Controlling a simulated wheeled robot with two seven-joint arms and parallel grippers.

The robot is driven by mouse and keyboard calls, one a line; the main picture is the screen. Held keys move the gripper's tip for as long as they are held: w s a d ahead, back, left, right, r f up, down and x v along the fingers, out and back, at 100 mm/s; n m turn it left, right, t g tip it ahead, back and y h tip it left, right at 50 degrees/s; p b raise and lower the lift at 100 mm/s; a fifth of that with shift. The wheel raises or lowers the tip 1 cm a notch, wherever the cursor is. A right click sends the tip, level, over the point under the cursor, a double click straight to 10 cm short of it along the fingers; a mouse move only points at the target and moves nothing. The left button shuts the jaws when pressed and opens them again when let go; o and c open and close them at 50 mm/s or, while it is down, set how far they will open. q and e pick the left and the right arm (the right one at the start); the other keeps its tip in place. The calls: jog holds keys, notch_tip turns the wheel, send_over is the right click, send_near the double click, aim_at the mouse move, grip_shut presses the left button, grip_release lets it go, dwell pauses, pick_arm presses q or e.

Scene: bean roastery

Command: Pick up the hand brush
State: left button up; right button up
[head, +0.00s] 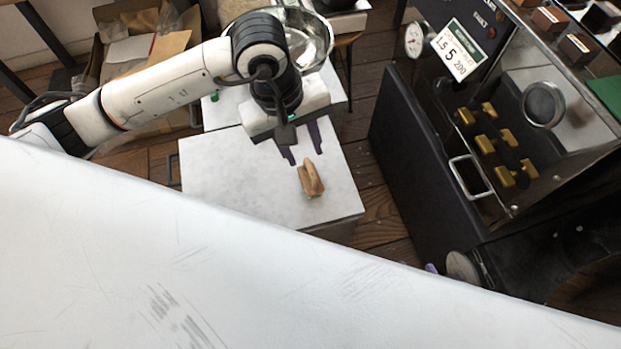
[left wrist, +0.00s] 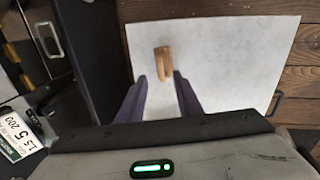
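The hand brush (head: 311,179) is a small tan wooden piece lying on a white-topped stand (head: 225,185), near its right side. It also shows in the left wrist view (left wrist: 163,62), just beyond my fingertips, its near end appearing between them. My left gripper (head: 304,157) is open and empty, with two dark purple fingers reaching down beside the brush in the head view. The fingers also show in the left wrist view (left wrist: 160,78), one on each side of the brush's near end. I cannot tell their height above it. My right gripper is not in view.
A black machine (head: 420,160) with a gauge and brass-coloured knobs stands right of the stand. A metal bowl (head: 312,45) is behind my gripper. An open cardboard box (head: 135,40) is at the back left. A large white surface fills the head view's front. The stand's left top is clear.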

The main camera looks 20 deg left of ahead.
aim_at(311, 170)
pick_arm(q)
jog(key=f, duration=0.4)
jog(key=d+f, duration=0.1)
jog(key=f, duration=0.1)
jog(key=shift+w+f+b, duration=0.3)
jog(key=shift+f+b, duration=0.05)
jog(key=shift+f, duration=0.05)
grip_shut()
